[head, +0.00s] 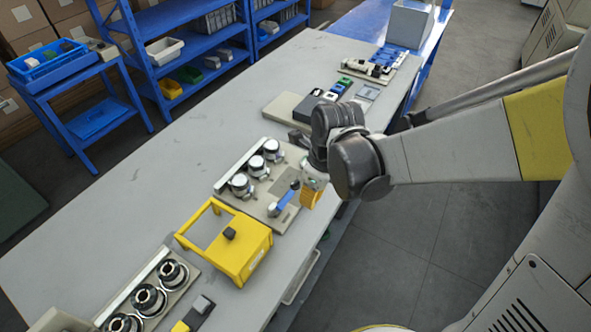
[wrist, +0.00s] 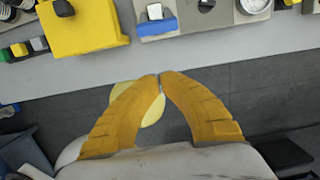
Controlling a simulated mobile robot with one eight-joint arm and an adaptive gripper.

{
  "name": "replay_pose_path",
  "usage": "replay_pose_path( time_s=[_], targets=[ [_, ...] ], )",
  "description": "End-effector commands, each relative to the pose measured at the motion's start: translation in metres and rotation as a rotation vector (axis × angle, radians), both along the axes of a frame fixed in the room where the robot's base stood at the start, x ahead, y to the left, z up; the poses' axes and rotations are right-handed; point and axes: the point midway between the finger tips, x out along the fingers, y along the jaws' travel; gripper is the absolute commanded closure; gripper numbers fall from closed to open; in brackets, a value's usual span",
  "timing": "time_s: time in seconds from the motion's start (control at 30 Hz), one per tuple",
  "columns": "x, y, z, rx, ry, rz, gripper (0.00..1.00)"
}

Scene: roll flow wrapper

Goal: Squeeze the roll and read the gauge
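My gripper (head: 311,194) hangs beside the front edge of the bench, near a beige plate (head: 228,186). In the wrist view my gripper (wrist: 161,76) has its orange fingertips together with nothing between them, over the floor just off the bench edge. The plate carries three round silver-topped parts (head: 257,167) and a blue-handled part (head: 285,199). The blue part also shows at the top of the wrist view (wrist: 157,25). A round white-faced part, perhaps a gauge (wrist: 254,4), is cut off at that view's top edge. I cannot tell which part is the roll.
A yellow box-like frame with a black knob (head: 230,235) stands left of the plate. Black ringed parts (head: 149,299) sit at the lower left. More fixtures (head: 375,68) stand at the bench's far end. The bench's left side (head: 110,215) is clear. Blue shelves (head: 190,45) stand behind.

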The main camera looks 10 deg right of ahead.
Motion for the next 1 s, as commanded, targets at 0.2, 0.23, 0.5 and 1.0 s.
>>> replay_pose_path(
  time_s=[0.2, 0.23, 0.5, 1.0],
  targets=[
    [0.004, 0.005, -0.040, 0.000, 0.000, 0.001, 1.00],
    [0.004, 0.005, -0.047, 0.000, 0.000, 0.001, 1.00],
    [0.011, 0.013, -0.099, -0.001, -0.001, 0.002, 1.00],
    [0.031, 0.039, -0.074, -0.001, -0.001, 0.001, 1.00]
  ],
)
